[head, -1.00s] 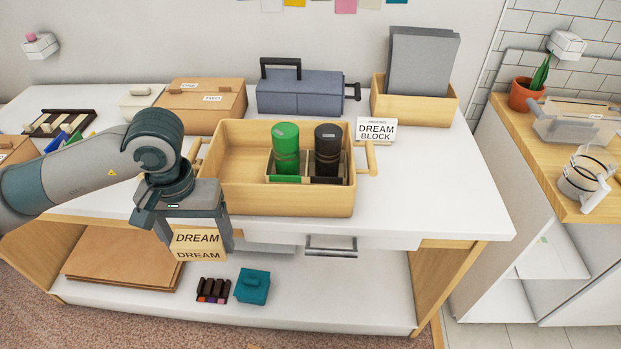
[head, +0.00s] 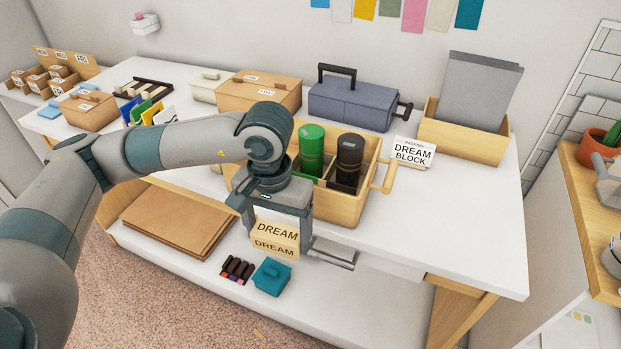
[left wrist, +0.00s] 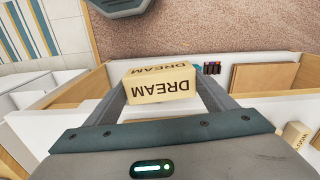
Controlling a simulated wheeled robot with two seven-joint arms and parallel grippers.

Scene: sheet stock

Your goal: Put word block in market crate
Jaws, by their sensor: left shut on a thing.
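The word block (head: 276,238) is pale wood with DREAM printed on two faces. My left gripper (head: 275,232) is shut on it and holds it in the air in front of the table edge. The left wrist view shows the block (left wrist: 161,84) between the two fingers (left wrist: 160,97). The market crate (head: 342,208) is a wooden box with side handles on the table, just behind the gripper. It holds a green canister (head: 311,150) and a black canister (head: 348,161). My left arm hides its left part. My right gripper is not in view.
A DREAM BLOCK sign (head: 413,153) stands right of the crate. A blue-grey toolbox (head: 350,106) and a cardboard box (head: 260,92) stand behind. The tabletop's right front is clear.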

